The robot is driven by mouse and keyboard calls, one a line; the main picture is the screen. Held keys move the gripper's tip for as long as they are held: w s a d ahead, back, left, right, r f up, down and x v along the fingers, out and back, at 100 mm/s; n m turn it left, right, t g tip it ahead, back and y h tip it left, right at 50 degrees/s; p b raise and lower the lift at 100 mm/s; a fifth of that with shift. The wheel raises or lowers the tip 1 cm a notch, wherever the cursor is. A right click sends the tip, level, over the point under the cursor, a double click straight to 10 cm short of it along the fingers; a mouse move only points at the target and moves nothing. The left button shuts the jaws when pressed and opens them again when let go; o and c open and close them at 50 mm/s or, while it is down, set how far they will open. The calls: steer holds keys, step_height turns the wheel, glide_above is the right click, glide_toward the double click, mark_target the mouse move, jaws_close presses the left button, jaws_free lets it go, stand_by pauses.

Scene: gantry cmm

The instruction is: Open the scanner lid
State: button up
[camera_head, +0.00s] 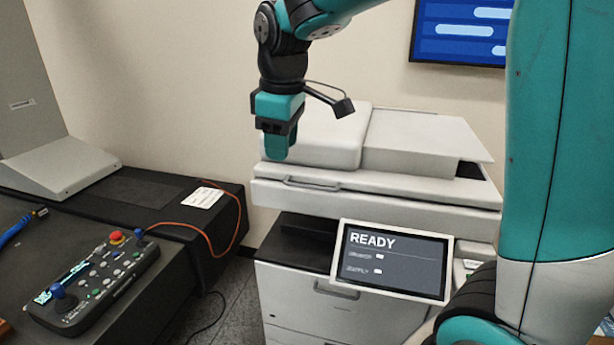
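The scanner is a white office machine, and its lid (400,146) lies closed on top. A handle (312,184) runs along the lid's front edge on the left. A screen reading READY (395,260) is tilted at the machine's front. My gripper (279,152) points down in front of the lid's left part in the picture. Its teal fingers appear above the handle and apart from it. The exact gap in depth is unclear, and I cannot see whether the fingers are open or shut.
A control pendant (95,280) with a joystick and red button lies on the dark table (180,300) at left. An orange cable (205,236) and a white card (200,197) lie behind it. A wall screen (460,35) hangs behind. My teal arm link hides the right side.

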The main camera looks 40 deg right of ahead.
step_height(320, 180, up, 2)
steer(key=h, duration=0.1)
glide_above(305, 186)
steer(key=s+a, duration=0.2)
steer(key=a, duration=0.1)
steer(key=shift+h, duration=0.3)
steer(key=p+x, duration=0.1)
steer(key=x, duration=1.5)
steer(key=shift+d+f+p, duration=0.25)
steer(key=shift+f+p, duration=0.15)
jaws_close()
